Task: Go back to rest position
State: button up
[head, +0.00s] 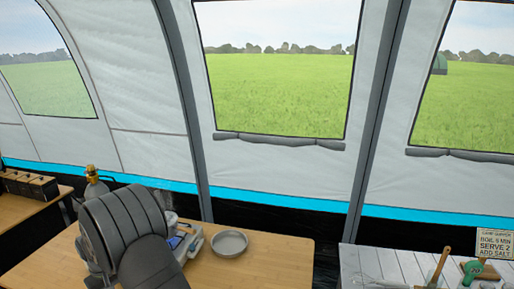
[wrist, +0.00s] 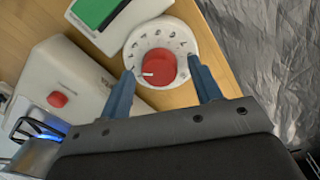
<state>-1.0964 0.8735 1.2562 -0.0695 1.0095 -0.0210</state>
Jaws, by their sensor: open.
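My gripper (wrist: 161,68) shows in the wrist view with its two blue fingers apart and nothing held between them. Past the fingertips is a round white dial with a red knob (wrist: 159,68) on a wooden surface. The fingertips overlap the dial's sides in the picture; I cannot tell whether they touch it. In the head view my dark grey arm stands over the wooden table (head: 275,262) and the gripper's fingers are hidden.
In the wrist view, a white device with a red button (wrist: 57,99) and a blue flame (wrist: 42,130) lies left; a green-topped white box (wrist: 98,12) is above. In the head view, a round grey pan (head: 230,242) sits right of my arm. A white slatted table (head: 390,262) stands farther right.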

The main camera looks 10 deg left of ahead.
jog(key=shift+n, duration=1.2)
jog(key=r, duration=0.6)
jog(key=shift+s+r, duration=0.2)
jog(key=shift+r, duration=0.05)
jog(key=o, duration=0.5)
jog(key=shift+w+d+r, duration=0.1)
jog(key=shift+d+r, duration=0.05)
jog(key=shift+r, duration=0.2)
jog(key=o, duration=0.4)
jog(key=d+r, duration=0.1)
jog(key=r, duration=0.1)
jog(key=d+r+n, duration=0.1)
jog(key=r, duration=0.1)
jog(key=d+r+n, duration=0.1)
jog(key=d+r, duration=0.1)
jog(key=shift+w+d+r+g, duration=0.1)
jog(key=shift+w+r+g, duration=0.1)
jog(key=shift+w+g, duration=0.1)
notch_tip(320, 180, down, 10)
jog(key=shift+r, duration=0.15)
notch_tip(320, 180, up, 10)
jog(key=shift+r, duration=0.1)
